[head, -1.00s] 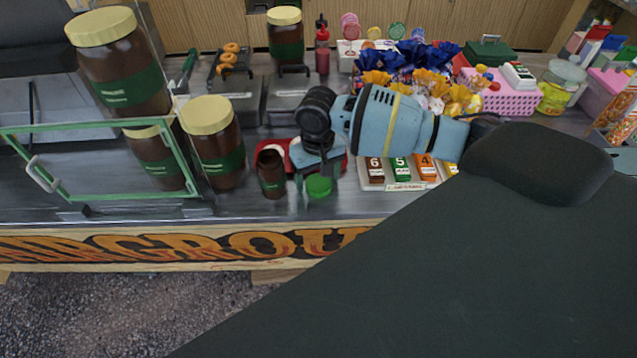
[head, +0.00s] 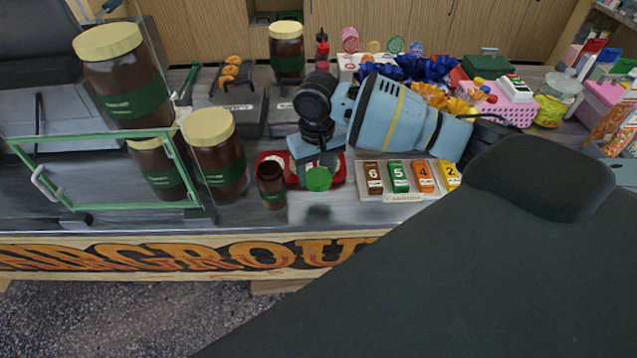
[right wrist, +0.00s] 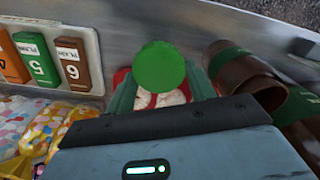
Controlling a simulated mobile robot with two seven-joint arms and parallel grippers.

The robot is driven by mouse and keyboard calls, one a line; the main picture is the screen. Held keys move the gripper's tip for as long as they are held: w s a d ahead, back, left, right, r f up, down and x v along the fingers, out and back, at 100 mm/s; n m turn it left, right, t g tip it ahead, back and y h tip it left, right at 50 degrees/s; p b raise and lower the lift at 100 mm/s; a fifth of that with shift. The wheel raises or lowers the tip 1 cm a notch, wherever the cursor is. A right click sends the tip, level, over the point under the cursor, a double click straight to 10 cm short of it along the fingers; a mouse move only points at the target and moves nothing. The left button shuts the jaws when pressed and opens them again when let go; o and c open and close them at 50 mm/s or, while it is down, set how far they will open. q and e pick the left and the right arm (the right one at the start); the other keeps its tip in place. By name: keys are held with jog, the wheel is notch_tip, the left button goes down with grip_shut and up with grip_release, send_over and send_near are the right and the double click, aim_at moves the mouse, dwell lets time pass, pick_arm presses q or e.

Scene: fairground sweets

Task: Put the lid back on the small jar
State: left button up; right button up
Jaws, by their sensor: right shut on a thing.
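The small jar (head: 271,187) is brown with a dark green label and stands upright, without a lid, near the counter's front edge. In the right wrist view the small jar (right wrist: 236,66) is right of the lid. The round green lid (head: 318,179) is in my right gripper (head: 317,168), which is shut on it. The lid is clear of the counter, with a shadow below it, to the right of the jar and apart from it. In the right wrist view the lid (right wrist: 160,67) is face-on between the fingertips. My left gripper is not in view.
A large cream-lidded jar (head: 217,160) stands close left of the small jar. A red-rimmed item (head: 335,170) lies behind the lid. A price-block tray (head: 391,196) is to the right. A green-framed glass panel (head: 108,204) stands at the left. Bare counter shows in front.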

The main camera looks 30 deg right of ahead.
aim_at(316, 178)
notch_tip(316, 178, up, 4)
jog(key=shift+r, duration=0.1)
jog(key=shift+a, duration=0.1)
dwell(0.3)
jog(key=shift+s+a, duration=0.25)
jog(key=s+a+r+n, duration=0.1)
jog(key=s+a+r, duration=0.1)
jog(key=s+a, duration=0.5)
jog(key=s, duration=0.3)
jog(key=shift+s+a+n, duration=0.2)
jog(key=shift+a+n, duration=0.15)
jog(key=shift+n, duration=0.05)
jog(key=shift+d, duration=0.1)
